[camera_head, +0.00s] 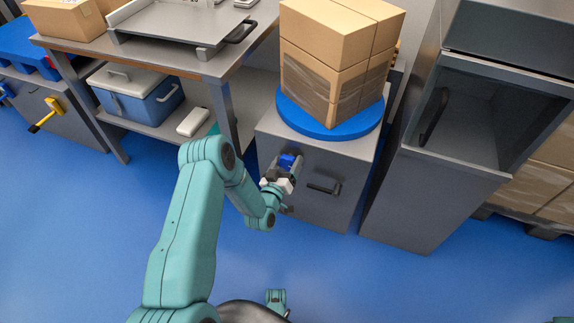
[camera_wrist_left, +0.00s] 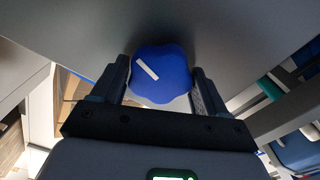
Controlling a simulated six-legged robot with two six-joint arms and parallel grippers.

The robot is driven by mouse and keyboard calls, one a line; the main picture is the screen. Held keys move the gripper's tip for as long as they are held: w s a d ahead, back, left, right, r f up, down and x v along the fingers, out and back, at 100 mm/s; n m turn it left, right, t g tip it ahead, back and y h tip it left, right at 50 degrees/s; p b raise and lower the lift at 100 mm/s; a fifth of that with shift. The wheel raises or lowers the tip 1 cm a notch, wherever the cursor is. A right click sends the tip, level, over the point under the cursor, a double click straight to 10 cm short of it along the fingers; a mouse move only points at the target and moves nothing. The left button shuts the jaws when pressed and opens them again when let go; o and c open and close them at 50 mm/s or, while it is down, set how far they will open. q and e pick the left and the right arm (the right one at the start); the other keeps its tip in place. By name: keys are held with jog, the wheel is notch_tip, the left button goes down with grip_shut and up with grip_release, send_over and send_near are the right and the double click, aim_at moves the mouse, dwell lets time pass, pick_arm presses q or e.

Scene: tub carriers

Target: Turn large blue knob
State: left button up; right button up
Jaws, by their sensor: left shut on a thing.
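The large blue knob (camera_wrist_left: 163,80) is on the grey front panel of a cabinet (camera_head: 330,212). In the left wrist view it has a lobed rim and a white pointer line slanting toward the upper left. My left gripper (camera_wrist_left: 160,88) is shut on the knob, with one finger on each side of it. In the head view the knob (camera_head: 287,160) shows as a small blue patch just beyond my left gripper (camera_head: 283,172). My right gripper is not clearly in view.
On top of the cabinet a blue round turntable (camera_head: 300,118) carries stacked cardboard boxes (camera_head: 335,50). A dark handle (camera_head: 324,189) sits right of the knob. A workbench (camera_head: 190,65) stands left, and a tall grey cabinet with an open bay (camera_head: 425,185) stands right. Blue floor is clear in front.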

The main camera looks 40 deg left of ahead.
pick_arm(q)
jog(key=shift+d+n, duration=0.1)
jog(key=shift+n, duration=0.5)
dwell(0.3)
jog(key=o, duration=1)
jog(key=shift+c, duration=0.2)
jog(key=p+v, duration=0.3)
jog(key=v, duration=1.3)
jog(key=shift+s, duration=0.2)
